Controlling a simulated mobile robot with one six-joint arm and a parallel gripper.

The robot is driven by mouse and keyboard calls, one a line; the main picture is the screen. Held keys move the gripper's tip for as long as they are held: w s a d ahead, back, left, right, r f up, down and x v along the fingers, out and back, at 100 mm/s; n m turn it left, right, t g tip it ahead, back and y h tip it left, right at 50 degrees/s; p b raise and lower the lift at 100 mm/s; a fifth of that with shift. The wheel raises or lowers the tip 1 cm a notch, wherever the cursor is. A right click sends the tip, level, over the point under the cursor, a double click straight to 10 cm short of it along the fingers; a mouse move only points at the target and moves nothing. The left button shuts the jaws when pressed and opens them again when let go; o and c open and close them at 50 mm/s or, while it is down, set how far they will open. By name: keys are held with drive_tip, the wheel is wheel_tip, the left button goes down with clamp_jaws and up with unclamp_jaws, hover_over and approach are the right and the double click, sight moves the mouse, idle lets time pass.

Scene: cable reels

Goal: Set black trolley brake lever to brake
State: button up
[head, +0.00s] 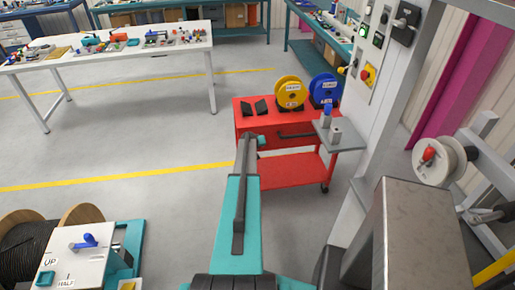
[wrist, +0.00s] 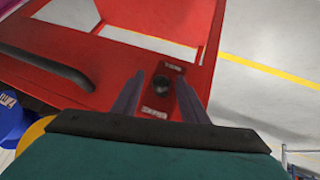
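The red trolley (head: 290,175) stands in the middle of the head view, with my arm reaching to its left front corner. In the wrist view its red panel (wrist: 105,70) fills the left and middle. The black brake lever (wrist: 160,84) shows as a small dark knob between my fingers. One white-lettered label (wrist: 155,113) lies nearer my gripper body and another (wrist: 174,68) lies beyond the knob; both are too small to read surely. My gripper (wrist: 160,77) is open, a finger on each side of the knob, with gaps visible. In the head view my arm hides the lever.
A yellow reel (head: 289,92) and a blue reel (head: 325,89) stand on the trolley. A black handle bar (wrist: 45,62) runs beside the lever. A grey post with a shelf (head: 340,140) stands close at right. The floor left of the trolley is clear.

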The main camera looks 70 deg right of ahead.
drive_tip(key=b+v, duration=0.4)
drive_tip(key=v, duration=0.8)
drive_tip(key=shift+s+r, duration=0.2)
drive_tip(key=shift+a, duration=0.1)
idle(0.6)
